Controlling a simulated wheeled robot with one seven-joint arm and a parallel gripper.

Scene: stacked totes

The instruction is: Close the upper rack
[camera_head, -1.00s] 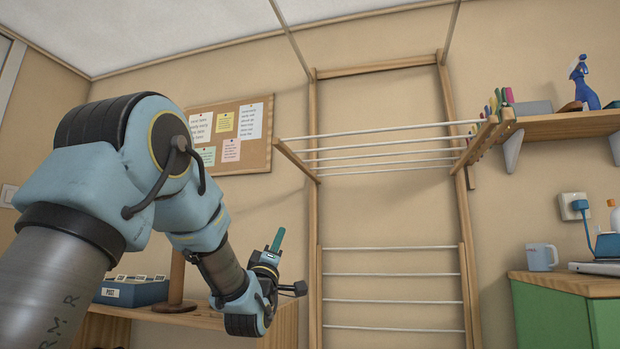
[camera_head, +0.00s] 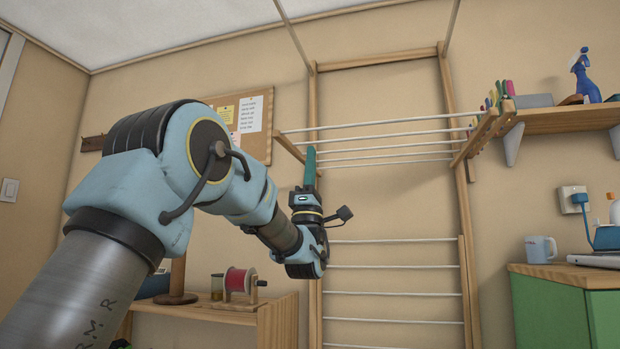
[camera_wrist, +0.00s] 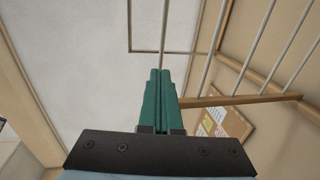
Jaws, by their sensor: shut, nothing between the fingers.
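The upper rack (camera_head: 484,135) is a wooden frame with several white rods. It is folded out from the wall, roughly level, between two tall wooden posts. Its rods also show at the upper right of the wrist view, with a wooden side bar (camera_wrist: 240,101) just right of my fingers. My gripper (camera_head: 310,158) has green fingers, shut and empty, pointing up. In the head view it overlaps the rack's left side; I cannot tell whether it touches. In the wrist view the fingertips (camera_wrist: 160,72) point toward the ceiling. My gripper hides part of the left side bar.
A lower rack (camera_head: 395,294) lies flat along the wall frame below. A shelf (camera_head: 565,125) with a blue spray bottle (camera_head: 585,75) is close to the rack's right side. A noticeboard (camera_head: 262,147) hangs behind my arm. A wooden stand with a red spool (camera_head: 237,280) is below left.

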